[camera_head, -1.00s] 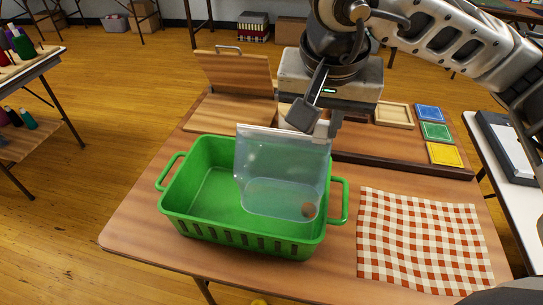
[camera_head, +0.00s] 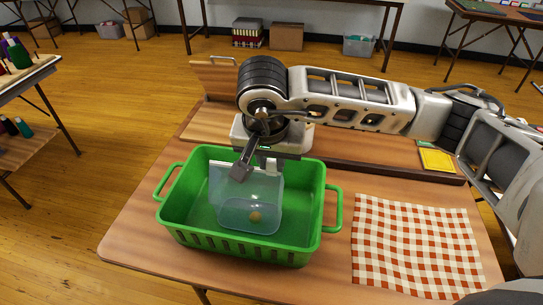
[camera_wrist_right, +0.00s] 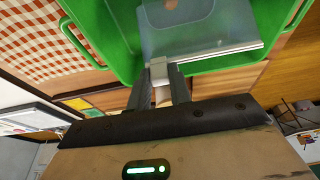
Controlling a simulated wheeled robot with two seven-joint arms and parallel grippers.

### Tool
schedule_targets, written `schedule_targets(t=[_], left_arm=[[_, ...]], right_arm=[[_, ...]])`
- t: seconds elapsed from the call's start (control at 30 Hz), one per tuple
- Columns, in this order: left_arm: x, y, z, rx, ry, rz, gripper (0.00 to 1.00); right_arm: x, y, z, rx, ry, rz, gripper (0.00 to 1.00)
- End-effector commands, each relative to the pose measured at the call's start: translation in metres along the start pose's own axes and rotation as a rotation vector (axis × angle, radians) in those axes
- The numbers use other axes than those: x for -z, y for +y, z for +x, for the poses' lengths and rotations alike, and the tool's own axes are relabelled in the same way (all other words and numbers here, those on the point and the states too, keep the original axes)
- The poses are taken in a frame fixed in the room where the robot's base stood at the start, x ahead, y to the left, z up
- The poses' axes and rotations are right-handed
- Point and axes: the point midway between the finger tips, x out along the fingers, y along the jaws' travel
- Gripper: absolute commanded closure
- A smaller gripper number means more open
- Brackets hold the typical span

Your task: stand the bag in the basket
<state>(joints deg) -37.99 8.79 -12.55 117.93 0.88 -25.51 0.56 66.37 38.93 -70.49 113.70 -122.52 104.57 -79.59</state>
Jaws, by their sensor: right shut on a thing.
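The bag (camera_head: 240,203) is clear and bluish with a pale top strip and a small brownish round thing low inside it. It hangs upright within the green basket (camera_head: 178,224), its lower part below the rim. I cannot tell whether it touches the basket floor. My right gripper (camera_head: 257,168) is above the basket, shut on the bag's top strip. The wrist view shows the fingers (camera_wrist_right: 162,88) at the strip of the bag (camera_wrist_right: 190,28), with the basket (camera_wrist_right: 105,35) around it. My left gripper is not in view.
A red-and-white checked cloth (camera_head: 415,240) lies right of the basket on the wooden table (camera_head: 130,235). A hinged wooden box (camera_head: 205,122) stands behind. A yellow tile (camera_head: 436,159) lies at the back right. Basket handles (camera_head: 333,209) stick out at both sides.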

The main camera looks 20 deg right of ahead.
Motion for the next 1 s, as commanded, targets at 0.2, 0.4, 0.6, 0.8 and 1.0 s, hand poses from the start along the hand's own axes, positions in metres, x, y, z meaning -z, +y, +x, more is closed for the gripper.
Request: schedule_targets(t=[0.2, 0.4, 0.6, 0.8, 1.0], left_arm=[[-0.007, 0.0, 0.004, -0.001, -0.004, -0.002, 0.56], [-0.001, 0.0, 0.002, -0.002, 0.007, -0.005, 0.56], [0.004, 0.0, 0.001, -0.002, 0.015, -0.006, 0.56], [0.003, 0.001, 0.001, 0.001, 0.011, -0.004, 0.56], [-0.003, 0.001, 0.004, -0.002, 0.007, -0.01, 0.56]], right_arm=[[-0.001, 0.0, 0.004, 0.0, 0.001, 0.001, 1.0], [-0.001, 0.0, 0.003, -0.001, 0.0, 0.001, 0.58], [-0.001, 0.0, 0.002, 0.0, 0.0, 0.001, 0.58], [0.0, -0.001, -0.011, 0.004, 0.001, 0.0, 0.58], [0.001, -0.001, -0.054, 0.006, 0.005, -0.002, 0.58]])
